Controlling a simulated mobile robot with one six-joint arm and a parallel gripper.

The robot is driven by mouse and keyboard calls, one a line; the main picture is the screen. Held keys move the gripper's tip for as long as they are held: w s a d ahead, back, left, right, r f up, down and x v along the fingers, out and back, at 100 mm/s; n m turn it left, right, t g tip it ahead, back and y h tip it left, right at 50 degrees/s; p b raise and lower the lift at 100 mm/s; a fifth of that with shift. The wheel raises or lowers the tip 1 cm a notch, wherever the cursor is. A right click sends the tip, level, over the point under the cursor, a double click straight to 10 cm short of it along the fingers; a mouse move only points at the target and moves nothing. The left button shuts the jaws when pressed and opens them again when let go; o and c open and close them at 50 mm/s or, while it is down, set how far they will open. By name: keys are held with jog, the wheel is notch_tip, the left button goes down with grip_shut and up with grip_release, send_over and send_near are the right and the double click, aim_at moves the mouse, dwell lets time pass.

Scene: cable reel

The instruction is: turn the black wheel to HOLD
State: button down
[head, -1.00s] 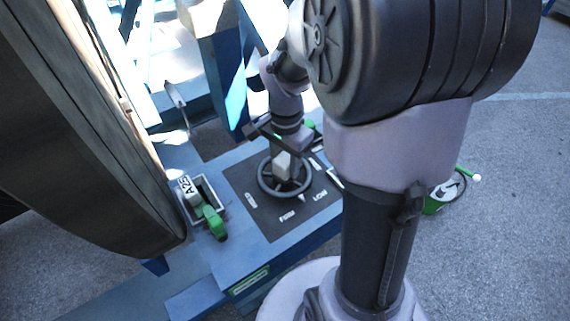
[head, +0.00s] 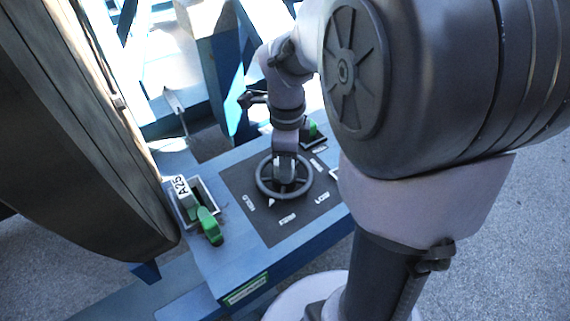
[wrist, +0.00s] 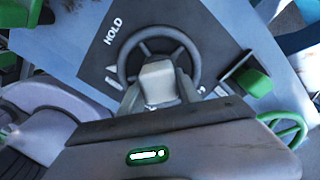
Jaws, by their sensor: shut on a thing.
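The black wheel (head: 262,188) lies flat on a dark panel and also shows in the wrist view (wrist: 124,60). My gripper (head: 285,160) points down over its middle. In the wrist view my gripper (wrist: 158,92) is shut on a pale grey block at the wheel's hub. A white pointer (head: 271,202) sits at the wheel's lower left rim in the head view, between the FIRM label (head: 287,218) and a left label (head: 248,203) too small to read surely. The HOLD label (wrist: 114,29) reads clearly in the wrist view, left of the wheel. The fingers partly hide the hub.
A green-handled lever (head: 209,226) with an A25 tag (head: 181,187) stands left of the panel. Another green handle (head: 313,130) is behind right. A large dark reel (head: 80,130) fills the left. A green wheel (wrist: 287,130) shows right in the wrist view.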

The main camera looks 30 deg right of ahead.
jog(key=m+b, duration=0.2)
jog(key=m, duration=0.2)
jog(key=shift+a+m+b, duration=0.1)
jog(key=shift+m+b, duration=0.4)
jog(key=shift+m, duration=0.8)
jog(key=c, duration=0.8)
grip_release()
jog(key=shift+c, duration=0.2)
notch_tip(320, 180, up, 18)
jog(key=p, duration=0.6)
jog(key=shift+f+p, duration=0.25)
jog(key=shift+p, duration=0.15)
